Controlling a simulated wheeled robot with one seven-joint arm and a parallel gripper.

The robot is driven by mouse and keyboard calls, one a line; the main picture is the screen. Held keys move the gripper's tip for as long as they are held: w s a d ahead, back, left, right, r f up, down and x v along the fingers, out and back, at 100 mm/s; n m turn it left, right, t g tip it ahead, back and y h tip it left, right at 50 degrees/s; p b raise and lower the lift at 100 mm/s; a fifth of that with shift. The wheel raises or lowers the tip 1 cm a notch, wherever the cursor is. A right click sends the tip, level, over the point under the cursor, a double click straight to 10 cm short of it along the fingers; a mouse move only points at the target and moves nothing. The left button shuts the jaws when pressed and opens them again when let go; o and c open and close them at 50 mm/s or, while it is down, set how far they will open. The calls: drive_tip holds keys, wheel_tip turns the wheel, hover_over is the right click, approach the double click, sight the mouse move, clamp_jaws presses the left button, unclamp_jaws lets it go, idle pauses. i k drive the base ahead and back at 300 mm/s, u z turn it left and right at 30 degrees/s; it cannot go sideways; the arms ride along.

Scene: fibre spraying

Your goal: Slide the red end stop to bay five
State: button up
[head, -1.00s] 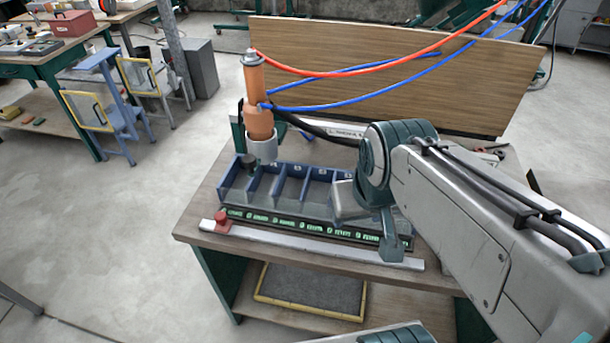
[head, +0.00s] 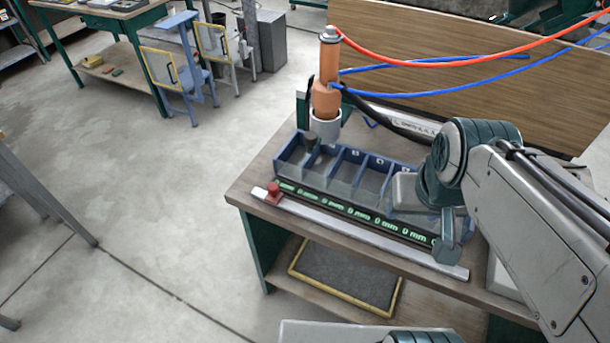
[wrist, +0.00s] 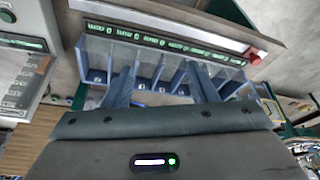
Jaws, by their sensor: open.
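The red end stop (head: 272,194) sits at the left end of a pale metal rail (head: 350,232) along the bench's front edge. It also shows at the upper right in the wrist view (wrist: 252,55). Behind the rail is a blue divided bay rack (head: 345,172) with a strip of green displays (head: 350,210) along its front. My gripper (wrist: 162,78) is open and empty, its two fingers apart over the bays in the wrist view. In the head view it is near the rail's right end, well away from the stop; my arm hides the right-hand bays.
An orange spray unit (head: 326,95) with a grey nozzle hangs over the rack's left end, with red and blue hoses running right. A wooden panel (head: 460,70) stands behind the bench. A yellow-edged mat (head: 345,275) lies on the lower shelf. Floor left of the bench is clear.

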sight(273, 196)
drive_tip(key=k, duration=1.15)
drive_tip(key=u, duration=0.75)
drive_tip(key=i, duration=1.25)
drive_tip(key=z, duration=0.75)
